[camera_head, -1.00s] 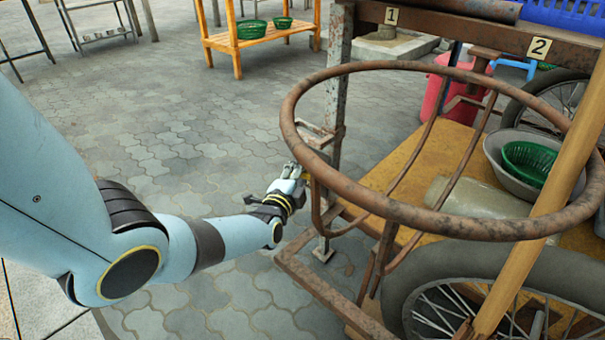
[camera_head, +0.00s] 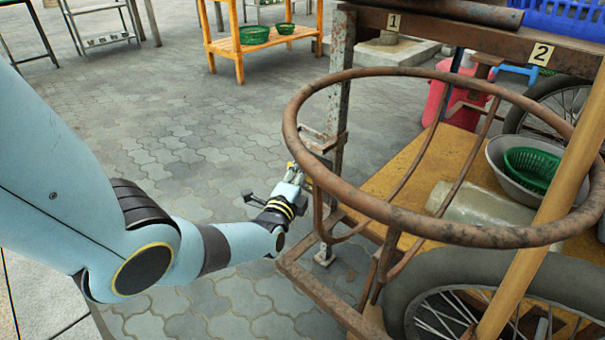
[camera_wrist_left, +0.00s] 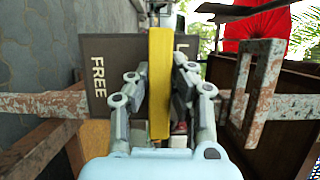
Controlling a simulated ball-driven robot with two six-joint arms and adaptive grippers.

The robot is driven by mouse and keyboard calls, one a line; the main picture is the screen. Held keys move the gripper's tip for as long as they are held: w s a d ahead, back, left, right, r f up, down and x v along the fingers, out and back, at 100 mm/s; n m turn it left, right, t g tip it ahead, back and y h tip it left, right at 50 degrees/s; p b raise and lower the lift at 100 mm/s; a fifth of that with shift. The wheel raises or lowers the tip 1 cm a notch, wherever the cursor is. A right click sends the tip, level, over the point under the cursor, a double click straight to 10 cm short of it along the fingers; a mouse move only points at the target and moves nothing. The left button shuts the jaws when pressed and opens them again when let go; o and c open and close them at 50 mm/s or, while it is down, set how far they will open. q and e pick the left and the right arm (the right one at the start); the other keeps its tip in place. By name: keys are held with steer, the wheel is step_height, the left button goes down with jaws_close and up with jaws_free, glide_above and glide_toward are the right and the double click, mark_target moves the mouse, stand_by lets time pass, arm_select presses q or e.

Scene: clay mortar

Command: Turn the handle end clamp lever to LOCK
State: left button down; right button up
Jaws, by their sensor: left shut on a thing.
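In the left wrist view a yellow lever (camera_wrist_left: 160,75) stands between the fingers of my left gripper (camera_wrist_left: 157,100), which is shut on it. Behind it is a dark plate (camera_wrist_left: 118,60) with the word FREE on its left part. On its right part only an L shows; the rest is hidden by the fingers. In the head view my left gripper (camera_head: 298,176) is beside the rusty post under the ring, with a bit of yellow at its fingertips. My right gripper is not in view.
A large rusty ring (camera_head: 300,145) on bent bars stands close right of my left gripper. A spoked wheel (camera_head: 450,300) and a wooden pole (camera_head: 540,210) are further right. A rusty bar (camera_head: 325,300) runs low in front. Paved floor (camera_head: 200,140) at left is clear.

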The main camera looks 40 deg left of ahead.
arm_select(q)
steer(key=c, duration=1.2)
jaws_free()
steer(key=shift+s+a, duration=0.1)
steer(key=shift+s, duration=0.05)
steer(key=shift+o, duration=0.2)
steer(key=v, duration=1.2)
